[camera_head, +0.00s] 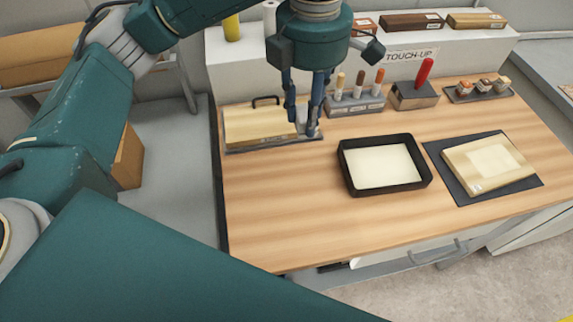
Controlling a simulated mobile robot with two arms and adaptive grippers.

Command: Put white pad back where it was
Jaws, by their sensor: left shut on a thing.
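My left gripper (308,127) points down over the right end of a shallow dark tray (240,148) at the back left of the wooden worktop. Its fingers are shut on a small pale piece, which looks like the white pad (303,114). The fingers hide most of it, and I cannot tell if it touches the tray. A wide yellowish block (255,124) lies in the same tray, with a dark handle (266,100) behind it. My right gripper is not in view.
A black pan (343,172) with a cream-coloured inside stands mid-worktop. A pale panel (488,164) lies on a dark mat (524,184) to the right. A rack of sticks (354,104) and a block with a red-handled tool (414,95) stand behind. The front worktop is clear.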

